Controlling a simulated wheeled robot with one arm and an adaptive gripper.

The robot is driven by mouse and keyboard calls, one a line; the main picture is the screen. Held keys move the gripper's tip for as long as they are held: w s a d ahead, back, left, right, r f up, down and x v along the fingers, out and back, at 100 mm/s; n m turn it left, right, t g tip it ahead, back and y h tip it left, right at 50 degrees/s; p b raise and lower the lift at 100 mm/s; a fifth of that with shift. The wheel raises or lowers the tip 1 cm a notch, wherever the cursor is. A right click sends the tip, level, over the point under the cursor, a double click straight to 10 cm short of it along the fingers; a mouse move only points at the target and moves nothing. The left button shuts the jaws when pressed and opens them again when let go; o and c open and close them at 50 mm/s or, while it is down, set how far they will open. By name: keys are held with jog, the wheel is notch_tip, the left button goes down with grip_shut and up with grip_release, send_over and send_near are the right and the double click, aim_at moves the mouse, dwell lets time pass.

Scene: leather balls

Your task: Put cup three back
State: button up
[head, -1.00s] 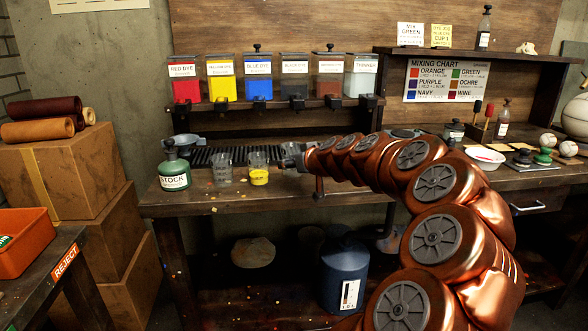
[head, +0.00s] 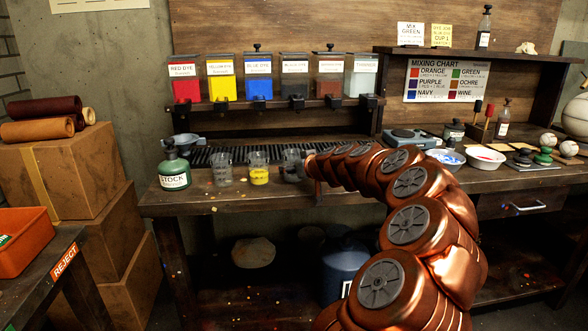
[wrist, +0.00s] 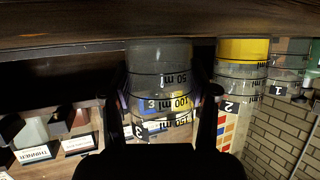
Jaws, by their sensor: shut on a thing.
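Cup three (head: 292,165) is a clear measuring cup with "3" labels, seen upside down in the wrist view (wrist: 160,62). My gripper (head: 306,164) is shut on it from the right, its fingers on both sides of the cup in the wrist view (wrist: 165,115). The cup is upright with its base at or very near the bench top; I cannot tell whether it touches. Cup two (head: 259,169), with yellow liquid, stands just left of it. Cup one (head: 223,169) looks empty and stands further left.
A dark ribbed rack (head: 228,154) runs behind the cups. Dye dispensers (head: 258,78) hang above. A blue-stained bowl (head: 446,158) and white bowl (head: 485,157) stand right of my arm.

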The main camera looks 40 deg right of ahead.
jog(key=shift+f, duration=0.1)
jog(key=o, duration=1.2)
jog(key=shift+r, duration=0.25)
jog(key=v, duration=1.2)
jog(key=shift+f, duration=0.15)
